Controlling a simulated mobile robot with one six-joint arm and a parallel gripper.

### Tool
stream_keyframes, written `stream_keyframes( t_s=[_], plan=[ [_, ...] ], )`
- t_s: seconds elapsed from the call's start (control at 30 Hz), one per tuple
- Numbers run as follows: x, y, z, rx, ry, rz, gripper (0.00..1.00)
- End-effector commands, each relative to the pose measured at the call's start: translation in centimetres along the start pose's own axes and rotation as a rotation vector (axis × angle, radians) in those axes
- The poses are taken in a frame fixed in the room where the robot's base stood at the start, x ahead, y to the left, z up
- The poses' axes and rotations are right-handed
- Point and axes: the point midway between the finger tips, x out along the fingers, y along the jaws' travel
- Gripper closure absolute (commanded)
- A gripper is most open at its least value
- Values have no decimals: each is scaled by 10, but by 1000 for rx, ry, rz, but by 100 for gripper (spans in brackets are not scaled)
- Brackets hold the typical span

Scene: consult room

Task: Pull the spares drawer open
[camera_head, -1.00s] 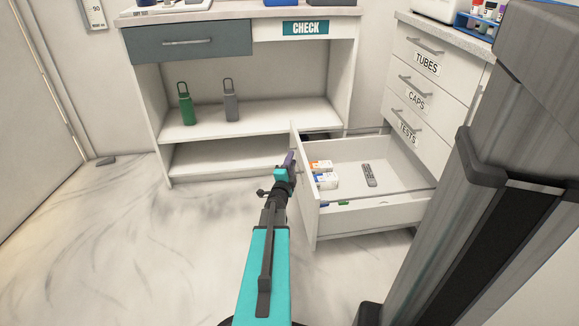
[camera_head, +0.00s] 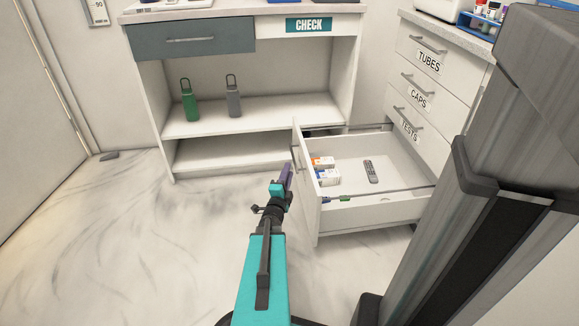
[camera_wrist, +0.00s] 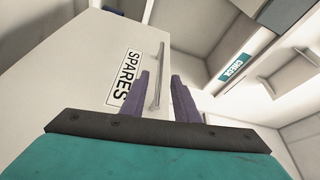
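The spares drawer (camera_head: 383,211) is the lowest drawer of the white cabinet at right, and it stands pulled well out. Its front (camera_wrist: 75,70) carries a SPARES label (camera_wrist: 123,78) in the wrist view. Its bar handle (camera_wrist: 157,78) shows between and beyond my gripper's two purple fingers (camera_wrist: 163,98). The fingers are apart and hold nothing that I can see. In the head view my gripper (camera_head: 286,172) is just left of the drawer front, close to the handle.
Small boxes (camera_head: 327,177) and a grey remote (camera_head: 371,171) lie in the drawer. Closed drawers marked TUBES, CAPS and TESTS (camera_head: 405,126) are above it. A white shelf unit (camera_head: 215,122) with two bottles stands behind.

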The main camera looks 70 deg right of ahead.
Motion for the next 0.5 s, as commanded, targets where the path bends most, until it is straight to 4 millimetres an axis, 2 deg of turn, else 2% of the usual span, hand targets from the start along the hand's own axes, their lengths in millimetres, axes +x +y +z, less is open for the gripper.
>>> stream_keyframes(
  t_s=[0.03, 0.2, 0.5],
  plan=[
    [-10, -2, -1, 0, -1, 1, 72],
    [-30, -2, -1, 0, -1, 1, 72],
    [-45, 0, -2, 1, 1, 0, 72]
  ],
)
